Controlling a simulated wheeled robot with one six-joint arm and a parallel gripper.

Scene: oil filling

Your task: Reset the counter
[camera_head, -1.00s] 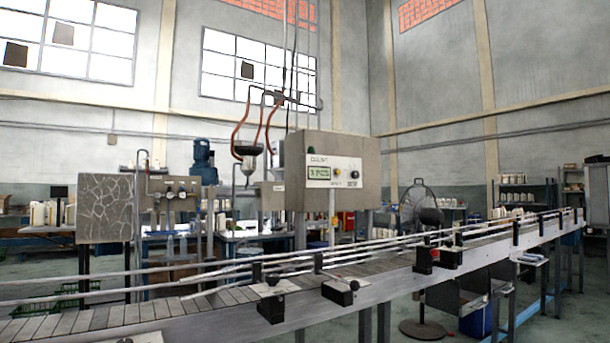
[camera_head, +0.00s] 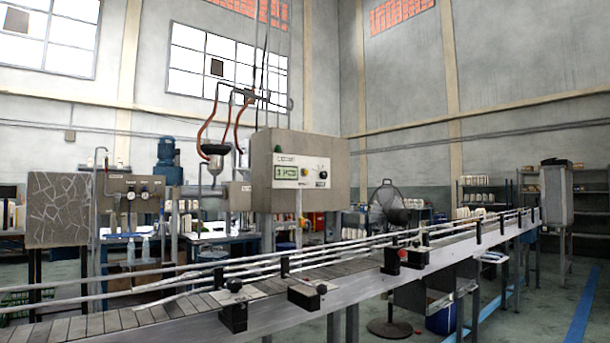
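The counter is a small green display (camera_head: 286,173) on the white panel of a grey control box (camera_head: 338,180) behind the conveyor. Its characters look like a "3" followed by letters, too small to read surely. Beside it on the panel are a small dark knob or button (camera_head: 305,172) and a dark switch or label (camera_head: 322,174). I cannot tell which of these is the reset. My gripper is not in view.
A long conveyor (camera_head: 190,300) with guide rails runs across the front, between me and the control box. Black brackets (camera_head: 307,292) stick out along its near side. A fan (camera_head: 388,204) and a grey cabinet (camera_head: 556,195) stand to the right. Clear floor shows at lower right.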

